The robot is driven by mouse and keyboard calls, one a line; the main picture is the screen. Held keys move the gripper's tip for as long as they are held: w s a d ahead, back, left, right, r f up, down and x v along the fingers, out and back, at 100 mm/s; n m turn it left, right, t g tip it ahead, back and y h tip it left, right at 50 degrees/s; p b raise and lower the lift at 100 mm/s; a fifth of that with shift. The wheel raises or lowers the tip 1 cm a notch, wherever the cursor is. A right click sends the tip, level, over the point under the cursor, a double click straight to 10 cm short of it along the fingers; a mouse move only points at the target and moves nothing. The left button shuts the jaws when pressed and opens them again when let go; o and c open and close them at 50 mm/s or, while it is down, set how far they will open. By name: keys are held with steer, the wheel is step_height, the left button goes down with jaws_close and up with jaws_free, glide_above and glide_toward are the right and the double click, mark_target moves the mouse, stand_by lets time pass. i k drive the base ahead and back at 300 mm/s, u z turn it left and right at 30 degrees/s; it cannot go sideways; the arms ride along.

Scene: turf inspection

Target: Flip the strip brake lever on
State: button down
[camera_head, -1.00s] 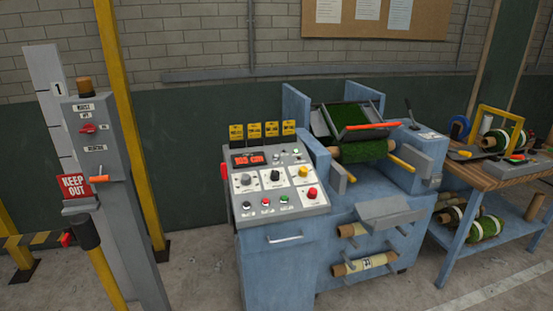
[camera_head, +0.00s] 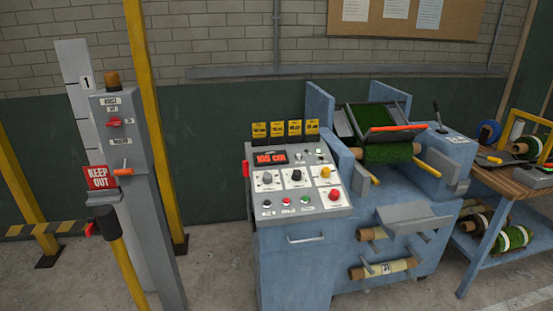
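A small upright black lever (camera_head: 437,112) stands on top of the blue housing at the right end of the machine (camera_head: 300,265). It leans slightly left, and a small label beside it is too small to read. I cannot tell for sure that it is the strip brake lever, or whether its position is on or off. A green turf roll (camera_head: 388,153) lies across the machine to its left. My gripper is not in view.
A control panel (camera_head: 297,185) with knobs, buttons and a red display fronts the machine. At left stand a grey hoist post (camera_head: 150,230) and a KEEP OUT sign (camera_head: 98,177). A wooden bench (camera_head: 520,180) stands at right. Bare floor (camera_head: 215,265) lies between post and machine.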

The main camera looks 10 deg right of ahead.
mark_target(245, 167)
steer(key=k, duration=0.65)
steer(key=u, duration=0.25)
steer(key=i, duration=0.8)
steer(key=u, duration=0.85)
steer(key=i, duration=0.6)
steer(key=u, duration=0.3)
